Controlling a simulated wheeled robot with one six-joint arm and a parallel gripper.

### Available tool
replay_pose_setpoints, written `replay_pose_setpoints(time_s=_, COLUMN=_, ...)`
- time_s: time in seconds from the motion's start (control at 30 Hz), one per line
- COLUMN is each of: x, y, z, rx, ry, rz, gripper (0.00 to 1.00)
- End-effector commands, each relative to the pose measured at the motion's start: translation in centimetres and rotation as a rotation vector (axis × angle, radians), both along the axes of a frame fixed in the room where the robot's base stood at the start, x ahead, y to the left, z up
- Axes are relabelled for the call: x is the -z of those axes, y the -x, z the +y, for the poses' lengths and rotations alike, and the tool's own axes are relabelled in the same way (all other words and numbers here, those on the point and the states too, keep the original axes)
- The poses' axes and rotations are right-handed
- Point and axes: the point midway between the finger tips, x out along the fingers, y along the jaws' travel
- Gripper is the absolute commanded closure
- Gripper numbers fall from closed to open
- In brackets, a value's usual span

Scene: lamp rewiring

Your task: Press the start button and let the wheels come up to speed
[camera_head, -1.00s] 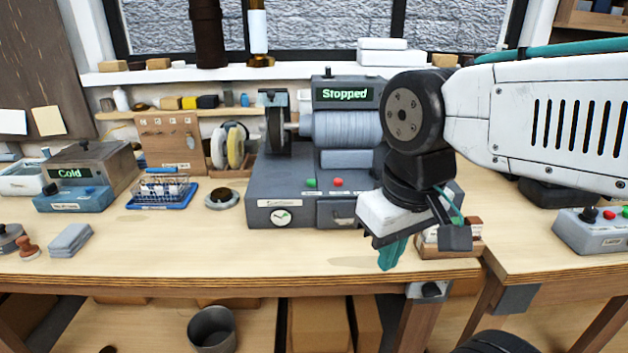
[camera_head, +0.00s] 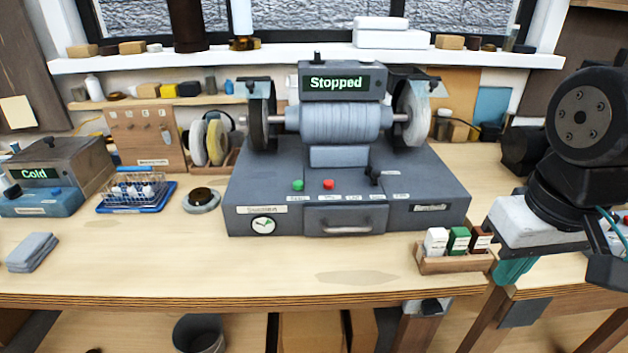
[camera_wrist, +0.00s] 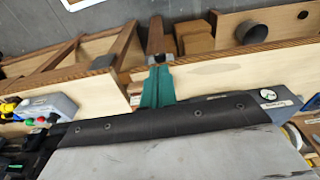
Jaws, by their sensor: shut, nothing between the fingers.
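The grey buffing machine (camera_head: 420,180) stands on the workbench in the head view, its display (camera_head: 336,83) reading "Stopped". A green button (camera_head: 298,185) and a red button (camera_head: 328,184) sit on its front deck. A dark wheel (camera_head: 258,115) is on the left of the spindle and a pale wheel (camera_head: 412,112) on the right. My gripper (camera_head: 514,270) is at the right, apart from the machine and well away from the green button. Its teal fingers (camera_wrist: 157,88) are together and empty in the wrist view. Part of the gripper is cut off or hidden in the head view.
A wooden holder (camera_head: 455,263) with several coloured blocks stands by the machine's front right corner, close to my gripper. At left are a blue tray with a wire basket (camera_head: 137,188), a "Cold" unit (camera_head: 45,185) and grey cloths (camera_head: 32,252). The bench front before the machine is clear.

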Motion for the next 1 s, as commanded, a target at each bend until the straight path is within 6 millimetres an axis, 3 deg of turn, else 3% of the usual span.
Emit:
replay_pose_setpoints(time_s=0.17, x=-0.1, y=-0.3, z=0.1, rx=-0.001, ry=-0.004, rz=-0.005, gripper=1.0)
replay_pose_setpoints(time_s=0.27, x=-0.5, y=-2.1, z=1.0, rx=-0.008, ry=-0.028, rz=-0.032, gripper=1.0)
replay_pose_setpoints(time_s=0.37, x=-1.4, y=-6.0, z=3.1, rx=-0.018, ry=-0.079, rz=-0.089, gripper=1.0)
replay_pose_setpoints(time_s=0.47, x=-2.4, y=-11.4, z=6.2, rx=-0.016, ry=-0.158, rz=-0.172, gripper=1.0)
replay_pose_setpoints(time_s=0.7, x=-3.9, y=-24.6, z=16.0, rx=0.046, ry=-0.362, rz=-0.364, gripper=1.0)
replay_pose_setpoints(time_s=0.83, x=-3.9, y=-29.6, z=20.5, rx=0.093, ry=-0.444, rz=-0.437, gripper=1.0)
replay_pose_setpoints(time_s=1.0, x=-3.6, y=-33.2, z=23.9, rx=0.14, ry=-0.503, rz=-0.493, gripper=1.0)
